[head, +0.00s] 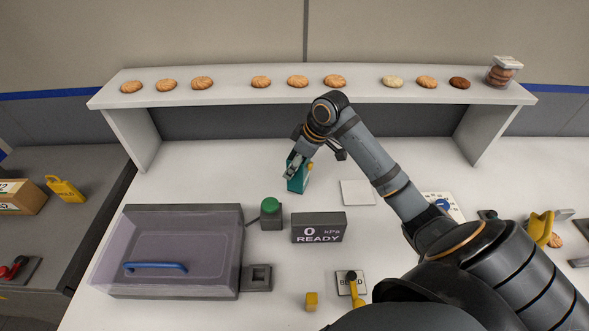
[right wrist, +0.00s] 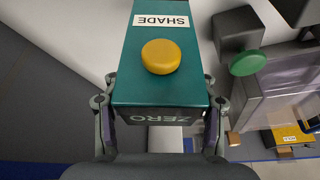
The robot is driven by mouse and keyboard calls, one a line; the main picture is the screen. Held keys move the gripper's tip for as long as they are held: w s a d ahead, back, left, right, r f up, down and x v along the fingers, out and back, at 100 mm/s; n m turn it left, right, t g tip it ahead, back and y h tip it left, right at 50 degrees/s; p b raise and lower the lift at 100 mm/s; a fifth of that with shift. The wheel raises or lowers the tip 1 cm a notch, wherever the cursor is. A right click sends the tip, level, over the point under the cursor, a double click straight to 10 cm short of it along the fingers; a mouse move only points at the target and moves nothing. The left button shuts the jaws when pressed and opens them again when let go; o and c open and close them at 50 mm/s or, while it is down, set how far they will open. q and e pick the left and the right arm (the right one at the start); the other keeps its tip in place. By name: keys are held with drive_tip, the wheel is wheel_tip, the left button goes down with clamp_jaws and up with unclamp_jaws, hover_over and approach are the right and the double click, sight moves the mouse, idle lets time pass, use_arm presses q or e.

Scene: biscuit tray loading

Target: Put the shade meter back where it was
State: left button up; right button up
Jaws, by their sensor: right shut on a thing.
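The shade meter is a teal box, seen in the head view (head: 297,184) at the middle of the worktop, left of a white square tile (head: 358,193). My right gripper (head: 298,168) is shut on it. In the right wrist view the shade meter (right wrist: 165,88) sits between the two fingers of my right gripper (right wrist: 160,118), with a SHADE label, a yellow button and the word ZERO showing. Whether its base touches the worktop I cannot tell. My left gripper is not in view.
A shelf (head: 230,98) with several biscuits and a lidded jar (head: 503,72) runs along the back. A green button (head: 270,205), a grey READY display (head: 318,238) and a clear-lidded chamber (head: 170,292) stand in front. A dial card (head: 443,204) lies right.

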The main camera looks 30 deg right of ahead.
drive_tip(key=shift+w+d+f, duration=0.35)
drive_tip(key=shift+w+f, duration=0.15)
drive_tip(key=shift+f, duration=0.25)
wheel_tip(320, 180, down, 2)
drive_tip(key=shift+f+p, duration=0.25)
drive_tip(key=shift+p, duration=0.55)
drive_tip(key=shift+f, duration=0.2)
drive_tip(key=shift+f, duration=0.1)
drive_tip(key=o, duration=1.6)
drive_tip(key=shift+o, duration=0.2)
